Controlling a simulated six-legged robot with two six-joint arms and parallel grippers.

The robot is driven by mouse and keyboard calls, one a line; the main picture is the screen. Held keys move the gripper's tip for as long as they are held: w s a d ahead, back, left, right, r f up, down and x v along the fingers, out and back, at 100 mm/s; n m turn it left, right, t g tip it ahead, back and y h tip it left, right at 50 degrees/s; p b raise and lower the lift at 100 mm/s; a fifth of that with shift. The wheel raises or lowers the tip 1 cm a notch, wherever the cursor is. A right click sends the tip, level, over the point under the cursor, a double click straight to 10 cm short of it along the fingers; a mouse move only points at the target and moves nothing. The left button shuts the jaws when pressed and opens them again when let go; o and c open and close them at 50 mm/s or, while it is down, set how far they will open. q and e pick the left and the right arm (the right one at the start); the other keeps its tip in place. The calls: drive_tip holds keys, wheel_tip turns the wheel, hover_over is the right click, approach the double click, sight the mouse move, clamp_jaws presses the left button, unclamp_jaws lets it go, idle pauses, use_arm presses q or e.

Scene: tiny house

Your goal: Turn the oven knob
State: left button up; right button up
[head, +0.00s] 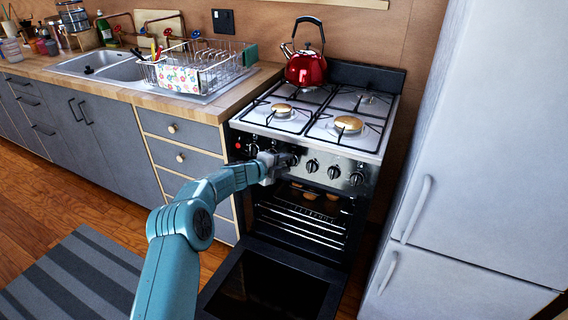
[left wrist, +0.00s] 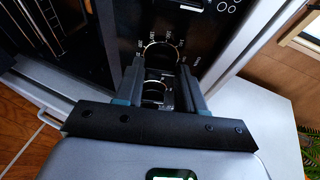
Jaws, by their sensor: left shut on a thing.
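The oven (head: 345,158) is a stove with a dark front panel and a row of black knobs. My left gripper (head: 286,160) is at this panel, left of its middle, shut on one oven knob. In the left wrist view the two fingers (left wrist: 158,82) stand on either side of the knob (left wrist: 155,92), with printed marks on the panel around it. Three knobs (head: 334,172) show free to the right of the gripper, and one shows to its left. The gripper hides most of the held knob in the head view. My right gripper is not in view.
The oven door (head: 268,288) hangs open below my left arm, with a rack (head: 300,228) and small round items inside. A red kettle (head: 306,68) stands on the hob. A white fridge (head: 480,150) is close on the right, drawers (head: 190,160) on the left.

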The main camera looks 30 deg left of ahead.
use_arm(q)
drive_tip(key=o, duration=1)
drive_tip(key=shift+o, duration=0.2)
drive_tip(key=shift+s, duration=0.1)
drive_tip(key=b+v, duration=0.1)
drive_tip(key=v, duration=1.5)
drive_tip(key=shift+s, duration=0.1)
